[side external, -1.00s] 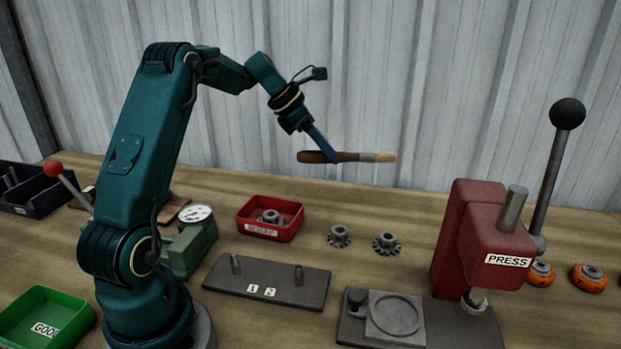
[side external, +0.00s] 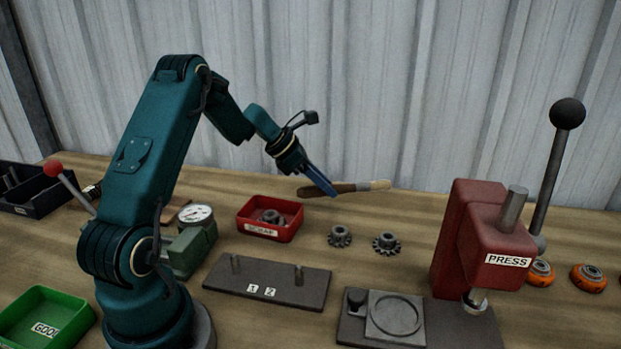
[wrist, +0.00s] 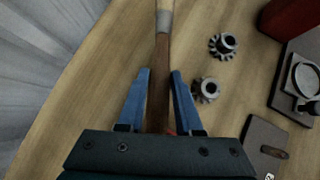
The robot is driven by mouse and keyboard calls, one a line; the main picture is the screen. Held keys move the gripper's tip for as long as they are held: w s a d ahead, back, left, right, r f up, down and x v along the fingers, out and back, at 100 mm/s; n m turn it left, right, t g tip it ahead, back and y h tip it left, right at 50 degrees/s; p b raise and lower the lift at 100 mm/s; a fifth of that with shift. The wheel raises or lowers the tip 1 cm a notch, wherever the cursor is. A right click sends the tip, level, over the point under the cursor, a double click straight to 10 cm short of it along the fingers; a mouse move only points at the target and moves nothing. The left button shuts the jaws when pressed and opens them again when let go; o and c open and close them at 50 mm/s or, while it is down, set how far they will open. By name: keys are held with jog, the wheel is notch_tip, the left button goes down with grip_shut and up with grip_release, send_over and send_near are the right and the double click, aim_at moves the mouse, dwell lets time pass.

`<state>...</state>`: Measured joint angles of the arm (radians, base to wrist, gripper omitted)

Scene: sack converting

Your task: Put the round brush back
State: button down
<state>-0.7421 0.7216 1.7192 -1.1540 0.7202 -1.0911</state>
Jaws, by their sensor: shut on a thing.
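The round brush (side external: 345,188) has a dark wooden handle and pale bristles that point right in the side view. My gripper (side external: 331,190) is shut on its handle. In the wrist view the brush handle (wrist: 161,75) runs between the two blue fingers of my gripper (wrist: 160,78), with the metal band toward the top edge. The brush is roughly level, behind and above the gears in the side view. Whether it touches the bench is hard to tell.
Two gears (side external: 340,236) (side external: 386,243) lie on the bench near a red labelled bin (side external: 270,218). A numbered plate with two pegs (side external: 266,284) lies in front. The red press (side external: 485,240) stands at right.

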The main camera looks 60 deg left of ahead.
jog(key=shift+f, duration=0.3)
jog(key=shift+f, duration=0.25)
jog(key=c, duration=0.6)
grip_release()
